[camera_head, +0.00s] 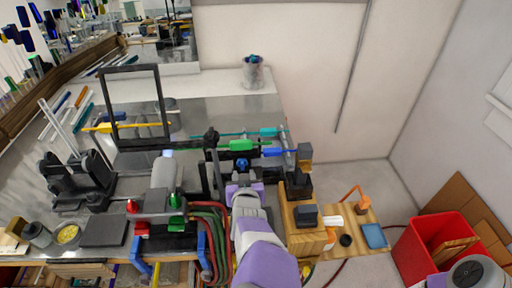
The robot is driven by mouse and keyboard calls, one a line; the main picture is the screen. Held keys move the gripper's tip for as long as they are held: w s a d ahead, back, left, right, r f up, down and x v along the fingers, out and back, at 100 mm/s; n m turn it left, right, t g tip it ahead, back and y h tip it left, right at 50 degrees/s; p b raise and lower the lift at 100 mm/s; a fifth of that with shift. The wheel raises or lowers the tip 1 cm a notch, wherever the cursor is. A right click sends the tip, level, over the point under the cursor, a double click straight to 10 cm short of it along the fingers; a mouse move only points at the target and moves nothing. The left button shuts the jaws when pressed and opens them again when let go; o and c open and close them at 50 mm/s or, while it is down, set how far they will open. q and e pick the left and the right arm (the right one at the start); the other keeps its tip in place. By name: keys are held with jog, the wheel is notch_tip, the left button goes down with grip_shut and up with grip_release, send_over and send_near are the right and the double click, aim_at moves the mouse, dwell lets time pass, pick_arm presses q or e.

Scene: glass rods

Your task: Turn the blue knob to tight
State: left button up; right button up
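A small blue part (242,163), which looks like the blue knob, shows at the middle of the bench among dark fittings. My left gripper (242,172) is at the end of the white and purple arm, right at this blue part. Its fingers are small and dark here, so I cannot tell whether they touch the knob or are closed on it. A red knob (131,206) and a green knob (176,201) stand on the torch fixture to the left.
Green (238,146), teal (268,132) and blue (281,152) rods lie just behind and right of the gripper. Red and green hoses (210,235) hang left of my arm. A wooden block stand (304,240) is close on its right. A red bin (440,238) stands at right.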

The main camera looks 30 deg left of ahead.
aim_at(242, 163)
pick_arm(q)
jog(key=p+x, duration=0.4)
jog(key=x, duration=0.3)
jog(key=shift+w+a, duration=0.1)
dwell(0.5)
jog(key=shift+r, duration=0.1)
grip_shut()
